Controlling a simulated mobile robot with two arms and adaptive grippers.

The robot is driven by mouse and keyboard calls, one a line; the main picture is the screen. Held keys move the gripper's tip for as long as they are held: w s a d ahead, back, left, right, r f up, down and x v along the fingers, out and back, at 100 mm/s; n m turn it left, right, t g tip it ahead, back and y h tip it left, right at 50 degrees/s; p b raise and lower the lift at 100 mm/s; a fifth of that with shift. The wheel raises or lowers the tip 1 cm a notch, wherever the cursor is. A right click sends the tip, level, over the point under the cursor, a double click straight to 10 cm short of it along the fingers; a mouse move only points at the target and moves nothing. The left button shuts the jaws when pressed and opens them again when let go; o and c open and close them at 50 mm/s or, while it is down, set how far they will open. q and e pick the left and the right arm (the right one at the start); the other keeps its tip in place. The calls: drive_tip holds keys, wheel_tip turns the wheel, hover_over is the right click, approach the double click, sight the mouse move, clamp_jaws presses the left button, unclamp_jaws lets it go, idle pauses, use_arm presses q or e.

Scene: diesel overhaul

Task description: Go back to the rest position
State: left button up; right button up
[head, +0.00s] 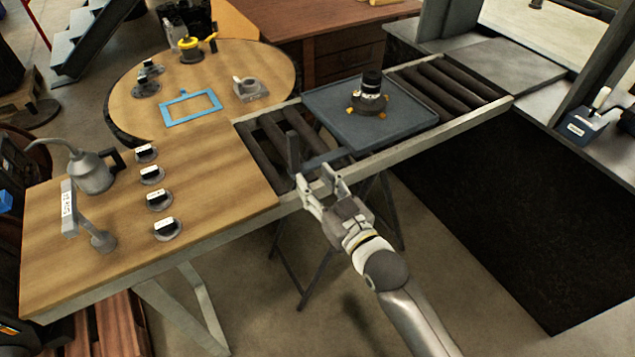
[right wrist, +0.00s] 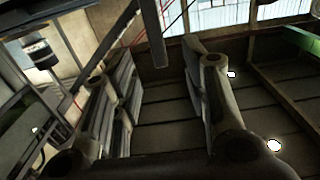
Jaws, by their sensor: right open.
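My right gripper (head: 315,180) is open with nothing between its fingers. In the head view it is at the near rail of the roller conveyor (head: 470,108), below and left of the blue-grey tray (head: 408,122). Whether it touches the rail cannot be told. In the right wrist view the two fingers of my right gripper (right wrist: 160,85) stand well apart. A black cylindrical part (head: 371,84) stands upright on the tray, on a dark base with orange feet, clear of the gripper. My left gripper is not in view.
A dark upright post (head: 292,152) stands close beyond the right gripper. The wooden bench (head: 215,205) at left holds several small black-and-white parts, a grey can (head: 92,172) and a lamp-like stand (head: 102,240). A blue frame (head: 191,107) lies on the round table.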

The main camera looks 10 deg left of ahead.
drive_tip(key=s+d+f+m+g+h, duration=0.1)
drive_tip(key=s+d+f+g+h, duration=0.3)
drive_tip(key=f, duration=0.8)
drive_tip(key=s+d+f+m, duration=0.15)
drive_tip(key=d+f, duration=0.35)
drive_tip(key=f, duration=0.7)
drive_tip(key=s+d+f+m+g+h, duration=0.1)
drive_tip(key=s+d+f+h, duration=0.3)
drive_tip(key=f, duration=0.7)
drive_tip(key=s+d+f+g, duration=0.4)
drive_tip(key=s+d+f, duration=0.4)
drive_tip(key=s+f, duration=0.45)
drive_tip(key=s+d+f+g+h, duration=0.1)
drive_tip(key=s+d+f+g, duration=0.1)
drive_tip(key=s, duration=0.9)
drive_tip(key=s+d+f+m+g+h, duration=0.1)
drive_tip(key=s+d+f, duration=0.4)
drive_tip(key=s, duration=0.7)
drive_tip(key=shift+d+f+g+h, duration=0.15)
drive_tip(key=shift+f+g+h, duration=0.15)
drive_tip(key=shift+f+g, duration=0.55)
